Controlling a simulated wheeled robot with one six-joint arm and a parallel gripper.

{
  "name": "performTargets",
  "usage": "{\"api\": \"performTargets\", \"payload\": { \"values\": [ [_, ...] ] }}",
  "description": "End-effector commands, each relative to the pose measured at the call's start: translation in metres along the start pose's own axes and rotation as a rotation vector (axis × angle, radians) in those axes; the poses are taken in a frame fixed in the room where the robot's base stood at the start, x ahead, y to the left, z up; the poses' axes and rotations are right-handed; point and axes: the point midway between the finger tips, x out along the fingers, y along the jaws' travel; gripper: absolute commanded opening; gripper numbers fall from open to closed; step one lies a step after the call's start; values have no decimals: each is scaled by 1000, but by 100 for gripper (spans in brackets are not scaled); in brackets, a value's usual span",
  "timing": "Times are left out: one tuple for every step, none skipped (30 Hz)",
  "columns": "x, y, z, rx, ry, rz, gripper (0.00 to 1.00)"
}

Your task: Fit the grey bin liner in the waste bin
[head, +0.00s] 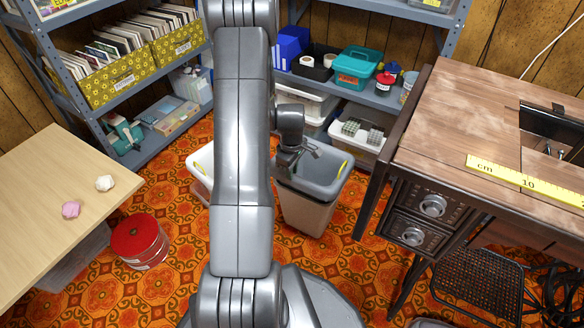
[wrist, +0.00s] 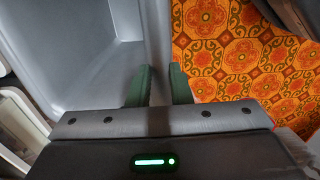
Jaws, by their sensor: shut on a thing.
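The waste bin (head: 306,212) is a beige-brown tapered bin standing upright on the patterned floor, right of my arm. The grey bin liner (head: 322,182) is at its top, with its open grey rim showing above the bin's wall. How deep the liner sits is hidden. My gripper (head: 290,164) is at the liner's near left rim. In the wrist view, my gripper's green fingers (wrist: 160,88) are shut on the liner's wall, with the liner's hollow grey inside (wrist: 85,60) to the left and floor to the right.
A white tub (head: 200,164) stands left of the bin, partly behind my arm. The sewing table (head: 440,125) is close on the right, and shelving (head: 345,92) stands behind. A red tin (head: 139,240) and a light wooden table (head: 45,200) are at left.

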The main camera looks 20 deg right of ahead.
Motion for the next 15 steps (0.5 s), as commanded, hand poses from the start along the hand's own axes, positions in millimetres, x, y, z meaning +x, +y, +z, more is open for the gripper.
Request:
{"api": "performTargets", "payload": {
  "values": [
    [9,-1,0,0,-1,-2,0],
    [12,-1,0,0,-1,-2,0],
    [16,-1,0,0,-1,-2,0],
    [19,-1,0,0,-1,-2,0],
    [22,-1,0,0,-1,-2,0],
    [27,-1,0,0,-1,-2,0],
    [30,-1,0,0,-1,-2,0],
    [33,-1,0,0,-1,-3,0],
    [37,-1,0,0,-1,-3,0],
    [40,-1,0,0,-1,-3,0],
    [43,-1,0,0,-1,-3,0],
    [46,-2,0,0,-1,-3,0],
    [48,-2,0,0,-1,-3,0],
    [50,-2,0,0,-1,-3,0],
    [54,-2,0,0,-1,-3,0]
  ]
}}
